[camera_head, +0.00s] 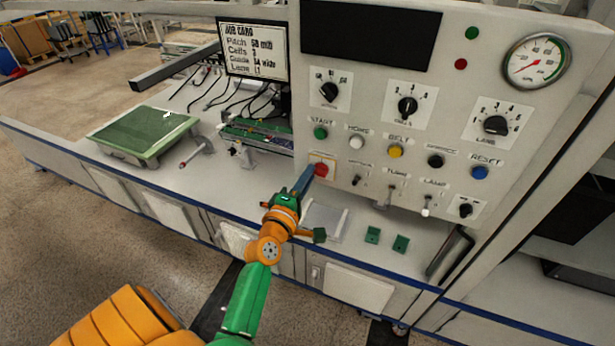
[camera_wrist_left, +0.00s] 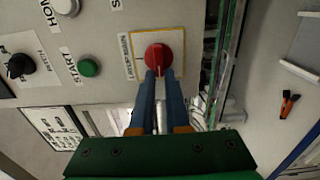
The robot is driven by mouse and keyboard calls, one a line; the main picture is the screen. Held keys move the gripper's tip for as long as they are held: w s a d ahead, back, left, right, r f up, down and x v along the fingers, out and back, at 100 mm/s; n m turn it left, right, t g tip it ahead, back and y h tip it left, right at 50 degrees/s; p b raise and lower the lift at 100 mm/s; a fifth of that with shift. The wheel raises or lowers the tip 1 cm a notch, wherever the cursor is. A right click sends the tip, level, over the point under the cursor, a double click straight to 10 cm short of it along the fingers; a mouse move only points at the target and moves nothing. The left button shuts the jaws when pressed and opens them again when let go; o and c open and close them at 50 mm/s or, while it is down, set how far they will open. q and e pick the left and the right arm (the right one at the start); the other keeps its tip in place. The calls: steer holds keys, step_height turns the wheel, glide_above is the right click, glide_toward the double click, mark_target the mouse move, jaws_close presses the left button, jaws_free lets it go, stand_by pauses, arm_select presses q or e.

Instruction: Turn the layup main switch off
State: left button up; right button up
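The main switch (camera_head: 321,169) is a red rotary knob on a yellow-edged plate, low on the left side of the grey control panel. The left wrist view shows it close up (camera_wrist_left: 158,52), with its raised grip in line with my fingers. My left gripper (camera_head: 308,174) reaches up to it from below left. Its two blue fingers (camera_wrist_left: 159,76) stand close together at the knob's lower part, one on each side of the red grip, and look closed on it. The fingertips cover part of the knob. My right gripper is not in view.
The start button (camera_head: 320,133) and other buttons, dials and toggles sit close by on the panel. A job card screen (camera_head: 254,51) and cables are to the left. A green plate (camera_head: 144,130) and two small green blocks (camera_head: 372,235) lie on the bench.

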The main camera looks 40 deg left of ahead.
arm_select(q)
steer(key=o, duration=0.4)
steer(key=shift+o, duration=0.2)
steer(key=b+v, duration=0.1)
steer(key=v, duration=0.6)
